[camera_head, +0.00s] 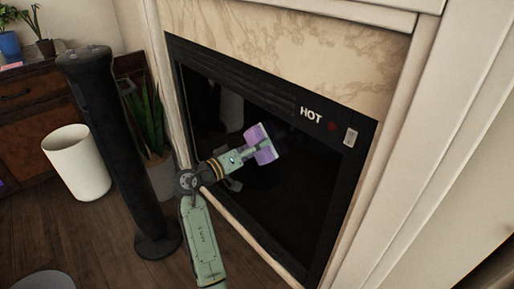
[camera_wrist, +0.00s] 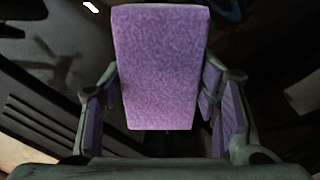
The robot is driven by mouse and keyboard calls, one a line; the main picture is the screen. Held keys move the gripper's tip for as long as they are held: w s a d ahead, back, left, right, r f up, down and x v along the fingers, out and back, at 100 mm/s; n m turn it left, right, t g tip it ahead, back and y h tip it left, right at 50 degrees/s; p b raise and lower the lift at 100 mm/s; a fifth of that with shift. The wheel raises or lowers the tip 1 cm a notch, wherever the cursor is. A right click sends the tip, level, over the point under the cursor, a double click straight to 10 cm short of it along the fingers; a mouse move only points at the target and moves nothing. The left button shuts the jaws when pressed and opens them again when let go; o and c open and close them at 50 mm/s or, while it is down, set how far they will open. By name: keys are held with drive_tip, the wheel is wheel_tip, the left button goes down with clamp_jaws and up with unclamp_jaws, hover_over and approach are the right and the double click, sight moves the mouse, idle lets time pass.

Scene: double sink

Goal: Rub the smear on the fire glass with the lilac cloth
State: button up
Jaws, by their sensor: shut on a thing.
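The lilac cloth (camera_head: 261,144) is a small pad held at the end of my arm, in front of the fire glass. It fills the middle of the wrist view (camera_wrist: 160,65). My gripper (camera_head: 247,150) is shut on it; in the wrist view its fingers (camera_wrist: 163,108) stand at either side of the cloth. The fire glass (camera_head: 300,190) is the dark pane in the black fireplace frame. I cannot tell whether the cloth touches the glass. I cannot make out a smear on the glass in either view.
A black tower (camera_head: 125,150) stands left of the fireplace, close to my arm. Behind it are a potted plant (camera_head: 145,115) and a white bin (camera_head: 77,165). The frame bears the word HOT, a red dot (camera_head: 332,126) and a pale switch (camera_head: 351,136).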

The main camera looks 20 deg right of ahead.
drive_tip(key=shift+v, duration=2.95)
drive_tip(key=shift+a, duration=0.1)
drive_tip(key=shift+v, duration=1.35)
